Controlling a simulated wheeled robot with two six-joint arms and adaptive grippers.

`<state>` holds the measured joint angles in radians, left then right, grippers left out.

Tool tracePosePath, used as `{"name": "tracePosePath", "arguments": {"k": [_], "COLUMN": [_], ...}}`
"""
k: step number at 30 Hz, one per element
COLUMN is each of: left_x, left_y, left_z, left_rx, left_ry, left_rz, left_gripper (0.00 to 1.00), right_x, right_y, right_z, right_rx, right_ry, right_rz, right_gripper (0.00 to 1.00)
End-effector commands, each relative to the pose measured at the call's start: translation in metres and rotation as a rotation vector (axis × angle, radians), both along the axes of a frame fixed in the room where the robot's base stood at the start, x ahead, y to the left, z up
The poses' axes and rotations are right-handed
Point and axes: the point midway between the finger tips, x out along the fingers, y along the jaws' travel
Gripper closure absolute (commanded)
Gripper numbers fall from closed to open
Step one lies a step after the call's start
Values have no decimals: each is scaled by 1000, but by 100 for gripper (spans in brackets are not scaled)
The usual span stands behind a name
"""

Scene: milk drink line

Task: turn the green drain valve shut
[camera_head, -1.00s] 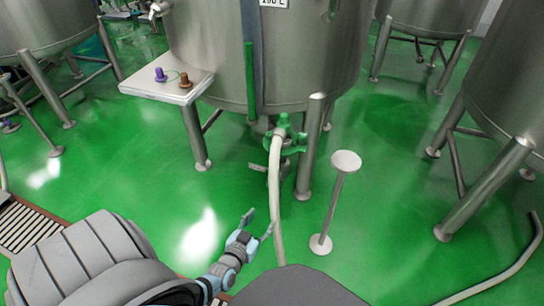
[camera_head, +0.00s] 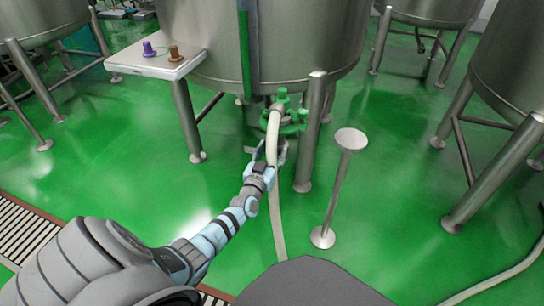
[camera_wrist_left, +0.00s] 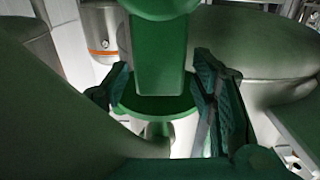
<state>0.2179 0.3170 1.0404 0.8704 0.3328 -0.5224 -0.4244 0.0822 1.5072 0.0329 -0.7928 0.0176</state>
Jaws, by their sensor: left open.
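The green drain valve (camera_head: 287,118) sits under the large steel tank, with a pale hose (camera_head: 273,165) hanging down from it to the floor. My left gripper (camera_head: 267,148) is open just below and in front of the valve, beside the hose. In the left wrist view my left gripper (camera_wrist_left: 165,95) has its two dark fingers apart on either side of the green valve (camera_wrist_left: 158,65), whose upright part comes down between them. I cannot tell whether the fingers touch it. My right gripper is in neither view.
The tank (camera_head: 300,40) stands on steel legs (camera_head: 311,135) close to the valve. A small round-topped post (camera_head: 341,185) stands to the right. A shelf (camera_head: 155,65) holds a purple knob and a brown knob. A floor grate (camera_head: 25,235) lies at left.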

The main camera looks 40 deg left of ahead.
Motion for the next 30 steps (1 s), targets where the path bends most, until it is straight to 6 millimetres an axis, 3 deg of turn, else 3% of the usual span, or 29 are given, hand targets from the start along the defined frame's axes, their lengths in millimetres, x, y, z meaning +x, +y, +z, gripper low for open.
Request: {"name": "tracePosePath", "arguments": {"k": [8,18,27,30], "left_x": [1,1,-1,-5], "left_y": [0,0,-1,-3], "left_z": [1,0,1,1], "left_rx": [0,0,8,27], "left_ry": [0,0,5,13], "left_rz": [0,0,-1,-2], "left_gripper": [48,100,100,100], "right_x": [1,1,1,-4], "right_y": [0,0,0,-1], "right_z": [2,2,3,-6], "right_rx": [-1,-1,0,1], "right_ry": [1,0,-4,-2], "right_rz": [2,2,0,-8], "right_gripper": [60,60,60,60]}}
